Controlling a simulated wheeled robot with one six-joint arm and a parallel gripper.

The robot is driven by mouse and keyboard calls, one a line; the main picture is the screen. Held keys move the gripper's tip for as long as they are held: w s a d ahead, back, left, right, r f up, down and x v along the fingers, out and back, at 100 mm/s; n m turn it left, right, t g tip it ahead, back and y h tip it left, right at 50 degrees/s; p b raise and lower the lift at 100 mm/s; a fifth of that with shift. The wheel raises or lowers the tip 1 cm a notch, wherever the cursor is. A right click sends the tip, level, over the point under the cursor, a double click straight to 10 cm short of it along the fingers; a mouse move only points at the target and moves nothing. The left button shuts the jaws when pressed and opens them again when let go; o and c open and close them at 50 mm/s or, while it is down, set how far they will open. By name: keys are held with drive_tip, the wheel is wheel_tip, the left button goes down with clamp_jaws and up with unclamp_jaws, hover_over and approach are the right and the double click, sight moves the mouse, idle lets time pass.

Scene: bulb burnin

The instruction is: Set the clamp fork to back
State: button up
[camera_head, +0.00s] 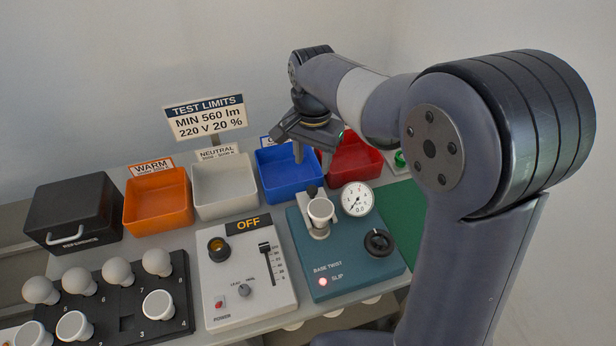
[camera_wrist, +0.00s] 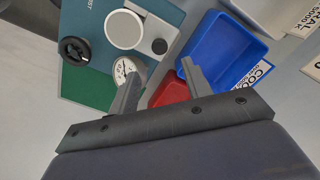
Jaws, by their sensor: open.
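The teal base twist tester (camera_head: 340,262) carries a grey clamp fork (camera_head: 311,191) with a dark knob. A white bulb (camera_head: 321,209) sits beside it in a grey holder. In the wrist view the bulb (camera_wrist: 124,30) is a white disc, and the clamp fork's dark knob (camera_wrist: 159,46) lies just right of it. My gripper (camera_head: 312,157) is open and empty above the back edge of the tester, apart from the fork. Its two fingers (camera_wrist: 161,70) also show in the wrist view, below the knob. I cannot tell the fork's exact setting.
A round gauge (camera_head: 357,199) and a black dial (camera_head: 379,242) stand on the tester's right. Blue (camera_head: 283,180) and red (camera_head: 352,161) bins stand behind it, close to my gripper. A white power box (camera_head: 240,290) is at the left. A green mat (camera_head: 404,212) lies right.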

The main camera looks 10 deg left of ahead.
sight(312, 189)
wheel_tip(312, 189, down, 9)
drive_tip(key=shift+f+p, duration=0.1)
drive_tip(key=shift+p, duration=0.2)
drive_tip(key=shift+c, duration=0.4)
clamp_jaws()
